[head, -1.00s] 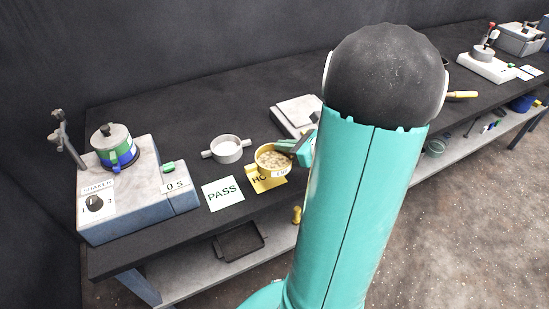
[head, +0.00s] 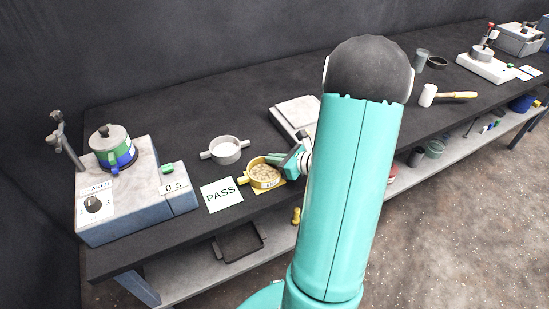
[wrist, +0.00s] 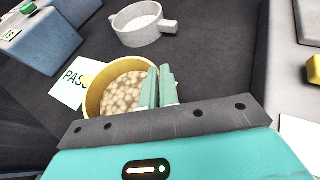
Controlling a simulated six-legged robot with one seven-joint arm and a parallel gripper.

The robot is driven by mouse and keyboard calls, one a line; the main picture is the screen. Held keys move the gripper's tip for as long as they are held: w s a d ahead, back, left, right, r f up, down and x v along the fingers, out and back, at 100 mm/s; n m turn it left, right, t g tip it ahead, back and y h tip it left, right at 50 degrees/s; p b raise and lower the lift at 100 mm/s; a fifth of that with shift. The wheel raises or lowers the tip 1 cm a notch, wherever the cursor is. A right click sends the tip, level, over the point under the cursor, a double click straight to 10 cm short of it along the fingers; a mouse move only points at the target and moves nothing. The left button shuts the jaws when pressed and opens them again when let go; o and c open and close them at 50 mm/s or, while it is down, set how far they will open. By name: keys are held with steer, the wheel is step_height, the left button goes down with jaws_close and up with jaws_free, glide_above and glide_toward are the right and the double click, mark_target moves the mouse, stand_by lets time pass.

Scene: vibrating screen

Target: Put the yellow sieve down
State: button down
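The yellow sieve (head: 262,184), full of pale pebbles, sits low over the yellow card at the bench's front, right of the white PASS card (head: 221,195). It covers most of the yellow card. I cannot tell for sure whether its base touches the bench. My gripper (head: 277,158) is at the sieve's right side. In the wrist view, my gripper (wrist: 160,86) has its two fingers close together at the right rim of the sieve (wrist: 93,100), shut on its handle side; the handle itself is mostly hidden.
A white-grey sieve (head: 226,152) stands just behind. The shaker (head: 130,185) is at the left, with a green-and-blue pot on top. A flat scale (head: 296,116) lies behind my gripper. A mallet (head: 428,96) lies to the right. Dark bench top is free behind the sieves.

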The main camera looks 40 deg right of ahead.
steer(key=c, duration=1.7)
jaws_free()
steer(key=shift+s+d+r, duration=0.1)
steer(key=shift+s+r, duration=0.05)
steer(key=shift+r, duration=0.1)
steer(key=v, duration=1.1)
steer(key=shift+s+r, duration=0.15)
steer(key=shift+s, duration=0.15)
steer(key=w+a+r+n+g+y, duration=0.2)
steer(key=a+r+n+g, duration=0.15)
steer(key=a+n, duration=0.45)
steer(key=w+a+r+n+g+y, duration=0.2)
steer(key=a+r+n+g, duration=0.3)
steer(key=a, duration=0.6)
steer(key=shift+s+a+r+n+t+h, duration=0.15)
steer(key=shift+s+a+r+n+h, duration=0.9)
steer(key=shift+a+n, duration=1.7)
steer(key=shift+s+a+r+n+t+h, duration=0.15)
steer(key=shift+s+a+r+n+h, duration=0.95)
steer(key=shift+n, duration=2.95)
steer(key=shift+s+a+r+n+t+h, duration=0.15)
steer(key=shift+s+a+r+n+h, duration=0.45)
steer(key=shift+a+r+n+h, duration=1.65)
